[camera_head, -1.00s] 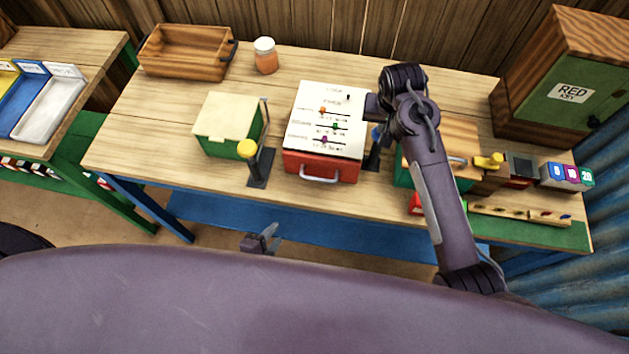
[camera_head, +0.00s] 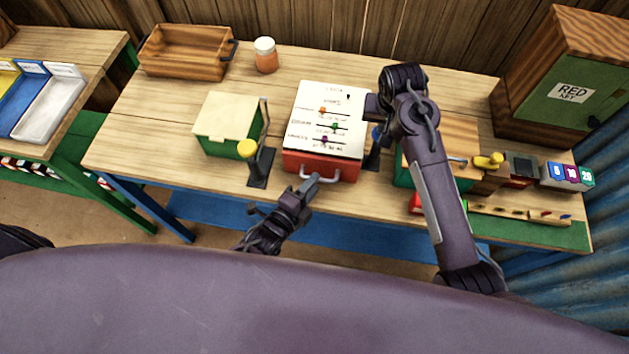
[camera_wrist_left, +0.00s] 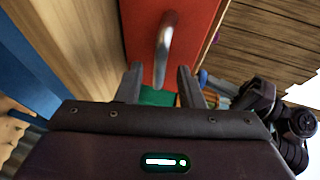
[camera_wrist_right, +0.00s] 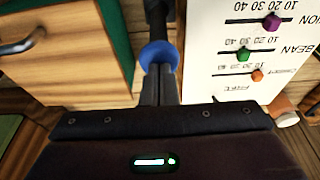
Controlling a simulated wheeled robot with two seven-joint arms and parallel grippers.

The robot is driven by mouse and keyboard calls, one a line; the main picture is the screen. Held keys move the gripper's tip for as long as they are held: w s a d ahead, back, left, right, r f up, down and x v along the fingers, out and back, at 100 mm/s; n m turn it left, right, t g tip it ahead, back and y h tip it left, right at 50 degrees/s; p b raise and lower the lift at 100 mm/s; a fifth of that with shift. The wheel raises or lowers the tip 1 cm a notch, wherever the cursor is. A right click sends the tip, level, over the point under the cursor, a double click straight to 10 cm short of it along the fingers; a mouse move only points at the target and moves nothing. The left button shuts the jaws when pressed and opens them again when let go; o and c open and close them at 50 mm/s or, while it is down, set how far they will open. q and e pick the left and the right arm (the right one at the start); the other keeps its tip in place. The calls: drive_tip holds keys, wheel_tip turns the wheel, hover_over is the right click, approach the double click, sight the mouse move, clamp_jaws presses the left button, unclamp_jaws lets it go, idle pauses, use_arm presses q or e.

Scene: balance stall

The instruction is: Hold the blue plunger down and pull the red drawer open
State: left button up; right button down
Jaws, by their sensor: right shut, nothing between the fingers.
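The red drawer (camera_head: 322,166) is in the front of a box with a white top, and its metal handle (camera_head: 320,177) faces me. The drawer looks shut. My left gripper (camera_head: 311,184) is at the handle; in the left wrist view its fingers are open and apart, with the handle (camera_wrist_left: 166,45) lying just ahead between them. The blue plunger (camera_head: 376,133) stands right of the box, partly hidden by my right arm. In the right wrist view my right gripper (camera_wrist_right: 158,72) is shut and its tips are at the blue top (camera_wrist_right: 158,52); how far down it is cannot be told.
A yellow-topped plunger (camera_head: 247,149) stands left of the red box, beside a green box with a cream lid (camera_head: 228,119). A wooden tray (camera_head: 185,53) and a jar (camera_head: 265,56) are at the back. A wooden-topped green box (camera_head: 445,140) is right of the blue plunger.

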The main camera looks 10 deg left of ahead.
use_arm(q)
drive_tip(key=shift+x, duration=0.9)
drive_tip(key=shift+c, duration=0.2)
clamp_jaws()
